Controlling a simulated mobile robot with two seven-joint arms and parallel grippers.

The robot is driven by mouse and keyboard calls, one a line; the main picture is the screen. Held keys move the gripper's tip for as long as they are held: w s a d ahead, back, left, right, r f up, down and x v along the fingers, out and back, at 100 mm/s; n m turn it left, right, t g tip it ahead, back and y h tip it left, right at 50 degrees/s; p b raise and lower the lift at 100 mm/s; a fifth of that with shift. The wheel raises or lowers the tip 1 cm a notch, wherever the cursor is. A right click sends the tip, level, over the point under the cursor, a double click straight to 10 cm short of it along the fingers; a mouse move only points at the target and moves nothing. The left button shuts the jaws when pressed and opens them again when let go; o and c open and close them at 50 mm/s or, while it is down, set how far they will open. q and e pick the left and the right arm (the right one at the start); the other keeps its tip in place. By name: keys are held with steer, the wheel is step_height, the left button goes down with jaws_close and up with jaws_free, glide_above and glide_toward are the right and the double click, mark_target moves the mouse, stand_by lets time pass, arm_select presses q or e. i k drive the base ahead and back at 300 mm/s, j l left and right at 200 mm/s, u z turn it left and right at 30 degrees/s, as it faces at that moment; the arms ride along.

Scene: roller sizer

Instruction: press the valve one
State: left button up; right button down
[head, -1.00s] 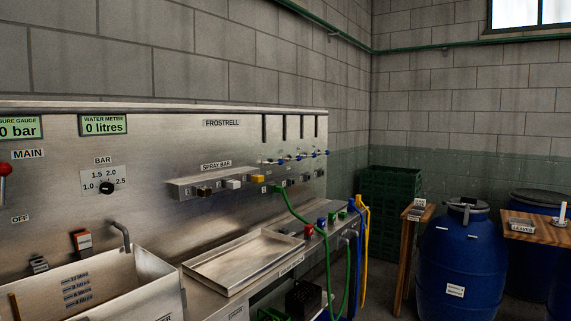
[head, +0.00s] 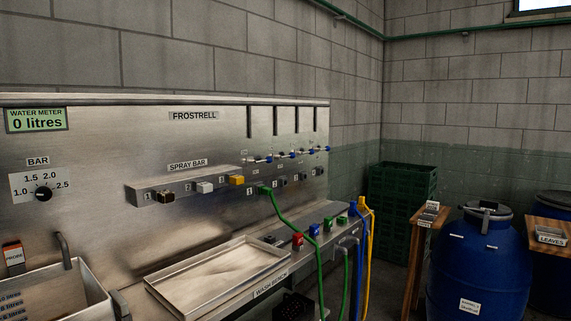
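A row of small metal valves with blue ends (head: 292,154) sits on the steel panel at centre right, below several dark vertical slots. The leftmost valve (head: 268,159) is nearest to me; its marking is too small to read. Below it, a green hose (head: 283,215) runs from a green connector (head: 264,190) beside a plate that seems to read 1. The spray bar (head: 217,187) to the left bears brown, white and yellow nozzles. My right gripper is not in view.
A shallow steel tray (head: 272,246) lies on the bench below the spray bar. A steel sink (head: 85,270) stands at lower left. Blue and yellow hoses (head: 366,225) hang at the bench's right end. Green crates (head: 402,185) and blue barrels (head: 478,265) stand at right.

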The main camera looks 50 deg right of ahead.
mark_target(269, 159)
steer(key=l+z, duration=0.15)
steer(key=z, duration=1.35)
steer(key=i+l, duration=0.7)
steer(key=l, duration=0.2)
steer(key=i+l+z, duration=0.15)
steer(key=i+l, duration=0.55)
steer(key=l, duration=0.2)
